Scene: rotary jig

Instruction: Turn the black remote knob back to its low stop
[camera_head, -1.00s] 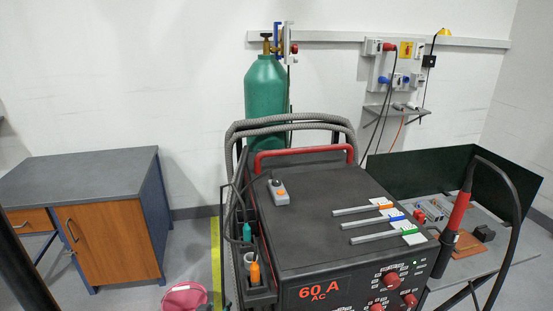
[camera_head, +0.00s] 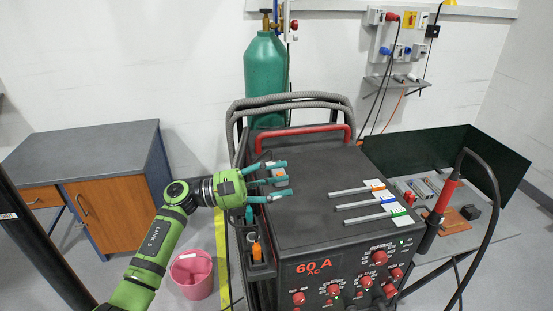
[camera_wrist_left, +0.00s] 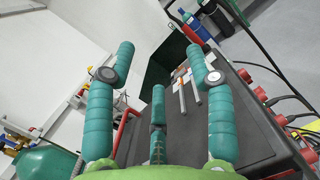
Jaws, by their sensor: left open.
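The small grey remote (camera_head: 279,173) with an orange part lies on the black top of the welding machine. My left gripper (camera_head: 284,178) is open, its teal fingers spread over and around the remote, covering most of it. The black knob is hidden behind the fingers, so I cannot tell its angle or whether a finger touches it. In the left wrist view the three fingers of the gripper (camera_wrist_left: 157,100) stand apart with nothing visible between them. The remote cannot be made out there. My right gripper is not in view.
The welding machine (camera_head: 310,222) has several red knobs on its front. Three rods with coloured tags (camera_head: 368,203) lie right of my gripper. A red handle (camera_head: 300,137) and grey hoses rise behind. A green cylinder (camera_head: 266,80) stands at the back, a pink bucket (camera_head: 192,277) on the floor.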

